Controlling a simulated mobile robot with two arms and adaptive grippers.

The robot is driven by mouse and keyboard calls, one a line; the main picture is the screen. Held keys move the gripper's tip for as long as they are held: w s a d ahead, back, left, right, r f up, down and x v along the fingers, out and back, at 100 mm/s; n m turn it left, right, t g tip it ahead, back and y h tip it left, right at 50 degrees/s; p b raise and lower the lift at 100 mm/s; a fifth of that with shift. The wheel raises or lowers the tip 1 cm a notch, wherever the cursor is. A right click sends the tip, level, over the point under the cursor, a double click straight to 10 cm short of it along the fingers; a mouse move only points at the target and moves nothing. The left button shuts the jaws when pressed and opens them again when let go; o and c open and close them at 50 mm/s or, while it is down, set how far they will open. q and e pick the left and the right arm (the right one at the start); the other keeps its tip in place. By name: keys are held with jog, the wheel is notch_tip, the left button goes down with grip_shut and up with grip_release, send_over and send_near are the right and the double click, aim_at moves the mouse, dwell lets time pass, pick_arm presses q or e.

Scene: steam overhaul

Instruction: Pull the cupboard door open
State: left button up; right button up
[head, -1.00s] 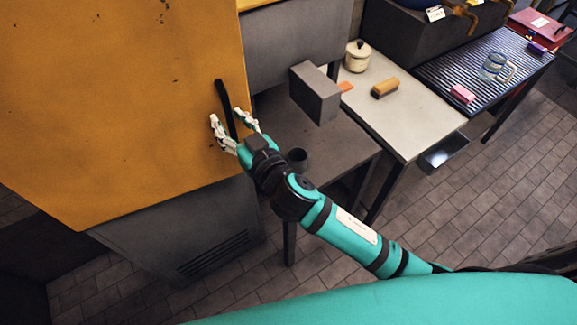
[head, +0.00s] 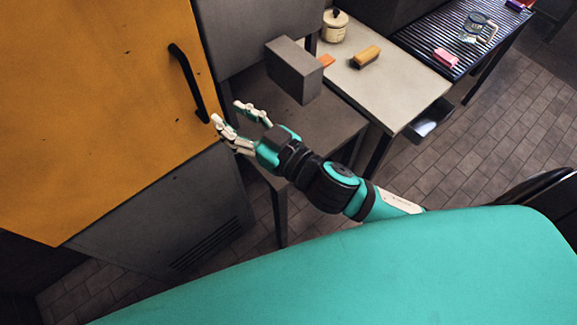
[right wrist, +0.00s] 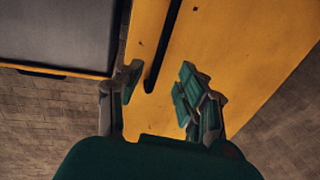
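The cupboard door (head: 90,110) is a large yellow panel filling the left of the head view, with a few dark chips. I see no clear gap at its edge. Its long black handle (head: 187,82) stands near the door's right edge. My right gripper (head: 227,112) is open and empty, just right of the handle's lower end in the head view. In the right wrist view, the handle (right wrist: 164,45) runs between the two spread fingers (right wrist: 160,84), its near end closer to the left finger. I see no finger closed on it. My left gripper is out of view.
A grey box (head: 294,70) juts out above a dark table right of the gripper. A pale table (head: 390,90) beyond holds a lidded pot (head: 335,26) and a yellow-brown block (head: 366,56). Tiled floor (head: 480,150) is clear at the right.

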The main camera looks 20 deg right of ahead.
jog(key=b+v, duration=0.2)
jog(key=v, duration=0.5)
jog(key=w+d+f+m+g+h, duration=0.1)
jog(key=w+d+f+h, duration=0.1)
jog(key=f, duration=0.9)
jog(key=w+d+f+g+h, duration=0.2)
jog(key=w+d+f+h, duration=0.1)
jog(key=f, duration=0.8)
jog(key=shift+w+d+f+m+g+h+b, duration=0.25)
jog(key=shift+d+f+m+g+h+b, duration=0.25)
jog(key=shift+d, duration=0.5)
jog(key=shift+r, duration=0.15)
